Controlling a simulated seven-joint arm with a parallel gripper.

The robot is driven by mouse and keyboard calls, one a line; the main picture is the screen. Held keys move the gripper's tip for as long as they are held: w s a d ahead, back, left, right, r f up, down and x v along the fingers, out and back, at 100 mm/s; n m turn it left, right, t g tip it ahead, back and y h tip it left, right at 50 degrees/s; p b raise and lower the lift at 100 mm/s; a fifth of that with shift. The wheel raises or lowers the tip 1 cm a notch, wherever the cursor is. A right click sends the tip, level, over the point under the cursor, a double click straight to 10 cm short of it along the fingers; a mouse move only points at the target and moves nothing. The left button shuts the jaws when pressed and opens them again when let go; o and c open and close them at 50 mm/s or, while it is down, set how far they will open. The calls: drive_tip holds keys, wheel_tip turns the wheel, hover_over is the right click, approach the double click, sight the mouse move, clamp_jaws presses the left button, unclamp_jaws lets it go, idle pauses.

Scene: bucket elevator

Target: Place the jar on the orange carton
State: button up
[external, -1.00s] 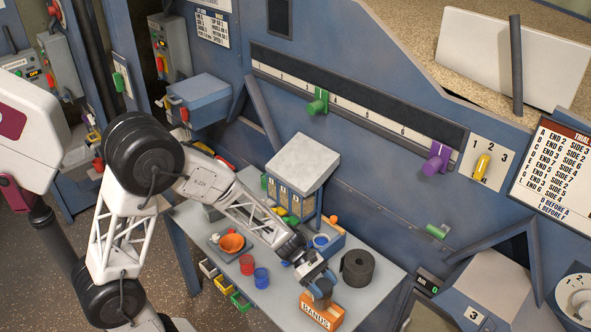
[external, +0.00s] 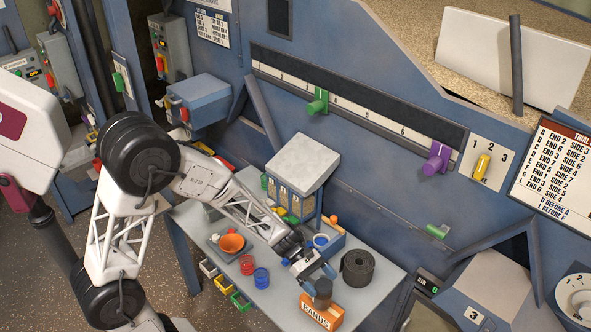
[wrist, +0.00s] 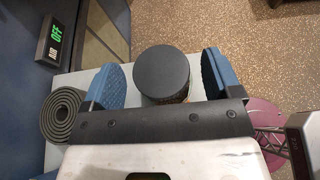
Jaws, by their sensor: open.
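The jar (external: 322,291), dark-lidded, stands upright on top of the orange carton (external: 321,316) marked BANDS, near the table's front edge. In the wrist view its round black lid (wrist: 162,72) shows between my fingers, with a strip of its brownish side below. My gripper (external: 314,277) is open, just above and to the left of the jar. Its blue fingers (wrist: 164,80) lie on either side of the lid with visible gaps, closer on the left. The carton cannot be made out in the wrist view.
A dark rolled mat (external: 357,268) stands on the table (external: 285,300) behind the carton; it also shows in the wrist view (wrist: 62,115). A blue cup (external: 261,278), a red cup (external: 247,265) and an orange bowl (external: 231,243) stand to the left. The table right of the carton is bare.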

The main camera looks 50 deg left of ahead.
drive_tip(key=v, duration=1)
drive_tip(key=shift+a, duration=0.25)
drive_tip(key=shift+r, duration=0.15)
idle(0.4)
drive_tip(key=s+a+r+m+t+y, duration=0.1)
drive_tip(key=s+a+r+m+y, duration=0.3)
drive_tip(key=s+m, duration=0.5)
drive_tip(key=s+a+r+m+t+y, duration=0.1)
drive_tip(key=s+a+r+m+y, duration=0.3)
drive_tip(key=s+r+m+y, duration=0.4)
drive_tip(key=shift+s+m+t+y, duration=0.3)
drive_tip(key=shift+s+m+y, duration=0.35)
drive_tip(key=shift+s, duration=0.6)
